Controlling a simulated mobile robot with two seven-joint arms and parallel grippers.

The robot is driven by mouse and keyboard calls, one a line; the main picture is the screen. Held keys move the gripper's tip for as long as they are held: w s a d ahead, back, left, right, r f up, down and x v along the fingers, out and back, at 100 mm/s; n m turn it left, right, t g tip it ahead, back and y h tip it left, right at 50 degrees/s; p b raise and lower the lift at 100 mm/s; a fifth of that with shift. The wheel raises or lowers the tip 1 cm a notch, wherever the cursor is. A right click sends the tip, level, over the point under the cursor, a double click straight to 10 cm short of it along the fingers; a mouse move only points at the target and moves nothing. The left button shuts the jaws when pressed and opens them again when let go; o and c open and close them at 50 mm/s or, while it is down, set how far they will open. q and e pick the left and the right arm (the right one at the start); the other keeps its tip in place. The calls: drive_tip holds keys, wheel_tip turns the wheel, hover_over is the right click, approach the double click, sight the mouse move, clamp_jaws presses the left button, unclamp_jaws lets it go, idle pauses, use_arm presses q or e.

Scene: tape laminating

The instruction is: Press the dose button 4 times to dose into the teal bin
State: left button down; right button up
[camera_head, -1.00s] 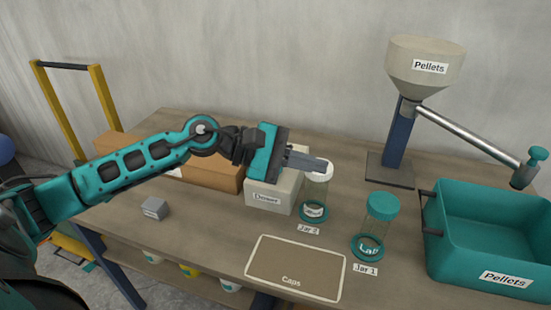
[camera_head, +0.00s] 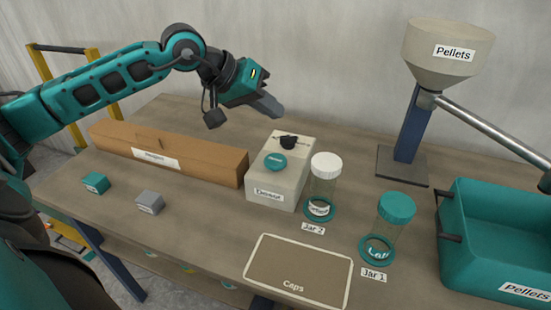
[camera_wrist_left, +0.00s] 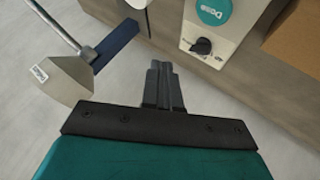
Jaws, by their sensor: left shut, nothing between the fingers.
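The dose button is a round teal disc (camera_head: 275,161) on top of the white doser box (camera_head: 272,186). In the left wrist view the button reads "Dose" (camera_wrist_left: 213,10), beside a black knob (camera_wrist_left: 202,46). The teal bin (camera_head: 455,263), labelled "Pellets", stands at the right edge of the bench. My left gripper (camera_head: 273,108) is shut and empty, raised above and behind the doser and clear of the button. It shows in the left wrist view (camera_wrist_left: 159,68) with its fingers together. My right gripper is in neither current view.
A pellet hopper (camera_head: 445,50) with a metal tube stands at the back right. White-lidded Jar 2 (camera_head: 325,175) and teal-lidded Jar 1 (camera_head: 393,222) stand right of the doser. A caps mat (camera_head: 295,285), cardboard box (camera_head: 195,157) and two small blocks (camera_head: 95,183) share the bench.

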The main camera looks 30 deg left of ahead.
use_arm(q)
drive_tip(key=f, duration=0.1)
drive_tip(key=b, duration=0.4)
hover_over(271, 160)
wheel_tip(271, 160, down, 6)
drive_tip(key=shift+r, duration=0.1)
drive_tip(key=shift+f+b, duration=0.75)
drive_tip(key=shift+f, duration=0.25)
use_arm(e)
drive_tip(key=f, duration=0.4)
drive_tip(key=shift+w+a+f, duration=0.2)
drive_tip(key=shift+w+a, duration=0.15)
drive_tip(key=shift+a, duration=0.05)
drive_tip(key=shift+s, duration=0.1)
drive_tip(key=shift+f, duration=0.15)
use_arm(q)
drive_tip(key=shift+f+b, duration=0.4)
drive_tip(key=shift+b, duration=0.4)
use_arm(e)
drive_tip(key=shift+f, duration=0.55)
